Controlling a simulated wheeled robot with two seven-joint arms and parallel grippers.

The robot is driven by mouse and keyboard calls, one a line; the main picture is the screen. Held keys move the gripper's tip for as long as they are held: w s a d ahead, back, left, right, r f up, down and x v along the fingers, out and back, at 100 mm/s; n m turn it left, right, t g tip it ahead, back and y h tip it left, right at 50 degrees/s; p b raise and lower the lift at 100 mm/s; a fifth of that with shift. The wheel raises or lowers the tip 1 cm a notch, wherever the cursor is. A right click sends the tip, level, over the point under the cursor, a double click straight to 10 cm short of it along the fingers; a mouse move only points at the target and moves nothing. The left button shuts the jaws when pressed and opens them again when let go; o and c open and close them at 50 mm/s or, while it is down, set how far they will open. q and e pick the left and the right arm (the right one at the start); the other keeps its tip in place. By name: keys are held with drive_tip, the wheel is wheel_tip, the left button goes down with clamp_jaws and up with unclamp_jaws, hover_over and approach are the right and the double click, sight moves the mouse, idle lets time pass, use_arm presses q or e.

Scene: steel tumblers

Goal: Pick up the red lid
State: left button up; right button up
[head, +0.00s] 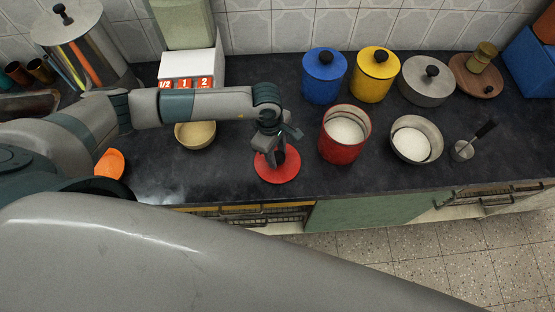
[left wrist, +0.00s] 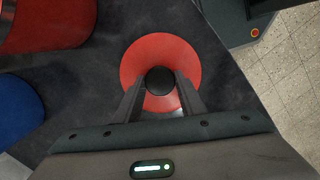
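The red lid (head: 287,172) lies flat on the dark counter near its front edge, left of the open red canister (head: 342,146). In the left wrist view the lid (left wrist: 160,51) is a red disc with a round black knob (left wrist: 160,82) at its centre. My left gripper (head: 273,157) points down over the lid and hides part of it. In the left wrist view the two fingers of the left gripper (left wrist: 160,88) stand apart, one on each side of the knob, seemingly with small gaps. My right gripper is out of view.
Blue (head: 324,80) and yellow (head: 374,78) lidded canisters stand behind the red one. An open steel pot (head: 436,145) is to its right. A tan bowl (head: 194,139) and an orange item (head: 110,164) are to the left. The counter's front edge lies close to the lid.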

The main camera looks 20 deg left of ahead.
sight(277, 156)
use_arm(q)
drive_tip(key=shift+c, duration=0.8)
drive_tip(key=shift+r+b, duration=0.35)
drive_tip(key=shift+r, duration=0.15)
wheel_tip(277, 156, up, 9)
drive_tip(key=b, duration=0.3)
drive_tip(key=shift+b, duration=0.4)
drive_tip(key=shift+a+r+m, duration=0.1)
drive_tip(key=shift+m, duration=0.2)
